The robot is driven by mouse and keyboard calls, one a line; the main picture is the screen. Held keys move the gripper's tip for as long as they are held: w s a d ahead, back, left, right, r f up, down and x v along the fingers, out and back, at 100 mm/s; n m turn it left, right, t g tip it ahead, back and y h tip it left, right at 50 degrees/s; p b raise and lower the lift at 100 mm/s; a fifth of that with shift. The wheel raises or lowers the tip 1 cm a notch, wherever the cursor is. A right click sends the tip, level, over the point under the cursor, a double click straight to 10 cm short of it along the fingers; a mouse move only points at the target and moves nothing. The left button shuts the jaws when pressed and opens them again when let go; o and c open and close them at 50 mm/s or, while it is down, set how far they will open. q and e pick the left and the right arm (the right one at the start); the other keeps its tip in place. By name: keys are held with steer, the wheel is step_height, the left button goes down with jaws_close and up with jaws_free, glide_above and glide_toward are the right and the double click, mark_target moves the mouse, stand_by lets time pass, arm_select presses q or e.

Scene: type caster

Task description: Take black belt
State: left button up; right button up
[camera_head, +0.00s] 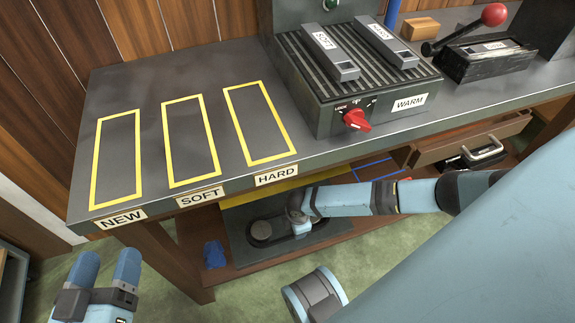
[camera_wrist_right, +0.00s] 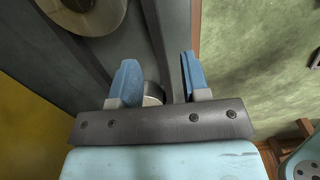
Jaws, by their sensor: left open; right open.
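I cannot pick out a black belt in either view. My left gripper (camera_head: 107,264) is open and empty at the lower left, in front of the bench and apart from it. My right arm reaches over the lower shelf, and its gripper (camera_head: 298,224) is low beside a dark plate with round metal discs. In the right wrist view the right gripper (camera_wrist_right: 158,72) is open, its two blue fingers apart. A small metal cylinder (camera_wrist_right: 152,93) shows between them, close to the left finger; whether they touch is unclear.
The bench top (camera_head: 190,75) has yellow outlines labelled NEW, SOFT and HARD. A ribbed WARM heater (camera_head: 350,85) bears two dark labelled blocks. A red-knobbed lever device (camera_head: 485,55) stands at right. A blue item (camera_head: 214,254) lies on the lower shelf, and an open drawer (camera_head: 470,138) juts out.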

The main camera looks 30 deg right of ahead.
step_height(320, 180, down, 4)
steer(key=shift+w+f+b, duration=0.1)
steer(key=shift+b, duration=1)
steer(key=shift+f, duration=0.15)
arm_select(q)
steer(key=f, duration=0.2)
steer(key=f+m, duration=0.1)
steer(key=shift+w+a+g, duration=0.1)
steer(key=shift+w+g, duration=0.2)
steer(key=shift+g, duration=0.1)
arm_select(e)
steer(key=shift+c, duration=0.2)
jaws_close()
arm_select(q)
steer(key=shift+r, duration=0.15)
arm_select(e)
steer(key=shift+r, duration=0.2)
